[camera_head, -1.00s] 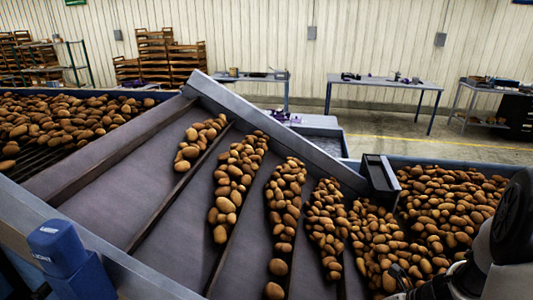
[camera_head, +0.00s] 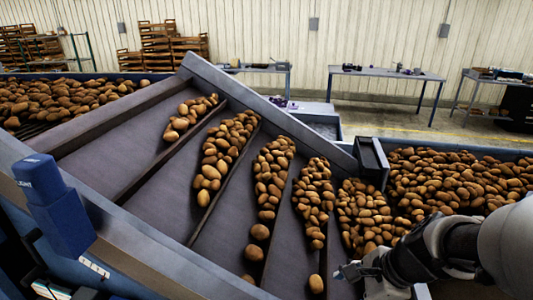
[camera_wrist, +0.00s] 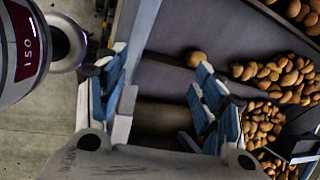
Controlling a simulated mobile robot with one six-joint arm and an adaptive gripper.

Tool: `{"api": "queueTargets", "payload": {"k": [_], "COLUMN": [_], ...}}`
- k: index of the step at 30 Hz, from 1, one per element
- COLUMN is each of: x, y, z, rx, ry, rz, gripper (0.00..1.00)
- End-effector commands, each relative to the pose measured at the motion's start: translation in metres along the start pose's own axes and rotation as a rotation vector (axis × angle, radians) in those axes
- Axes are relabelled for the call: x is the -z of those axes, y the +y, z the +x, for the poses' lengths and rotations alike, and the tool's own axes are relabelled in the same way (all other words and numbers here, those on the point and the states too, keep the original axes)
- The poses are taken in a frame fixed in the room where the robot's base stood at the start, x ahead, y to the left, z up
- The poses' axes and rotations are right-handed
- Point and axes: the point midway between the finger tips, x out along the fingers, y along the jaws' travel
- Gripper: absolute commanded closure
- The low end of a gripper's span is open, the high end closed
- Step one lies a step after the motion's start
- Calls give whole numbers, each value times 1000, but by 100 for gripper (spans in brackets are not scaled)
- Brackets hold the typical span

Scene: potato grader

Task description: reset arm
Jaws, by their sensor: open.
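My gripper (camera_wrist: 160,100) is open in the wrist view, its two blue-padded fingers wide apart. Nothing is between the fingers except the grey grader deck (camera_wrist: 165,75) and a brown roller or bar behind them. In the head view my gripper (camera_head: 352,272) shows at the lower right, over the near edge of the sloped deck, partly cut off by the frame. My arm comes in from the right edge. A single potato (camera_wrist: 196,59) lies on the deck beyond the right finger.
Rows of potatoes (camera_head: 270,178) lie between dividers on the sloped deck. A potato heap (camera_head: 450,180) fills the right side, another (camera_head: 60,105) the left belt. A blue post (camera_head: 60,215) stands at the near left. Tables (camera_head: 388,75) and wooden crates (camera_head: 160,45) stand behind.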

Motion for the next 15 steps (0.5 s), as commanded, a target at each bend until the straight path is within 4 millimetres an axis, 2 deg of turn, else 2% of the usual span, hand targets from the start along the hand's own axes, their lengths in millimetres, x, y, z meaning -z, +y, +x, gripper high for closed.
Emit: {"api": "queueTargets", "payload": {"k": [1,3,6,12,15], "x": [-12,-25,-35,-35,-30], "y": [14,34,62,111,125], "z": [0,-6,-14,-24,-28], "rx": [3,-6,-24,-78,-104], "ry": [22,58,118,254,310], "rz": [-190,-448,-804,-1399,-1586], "gripper": [38,38,38,38,38]}}
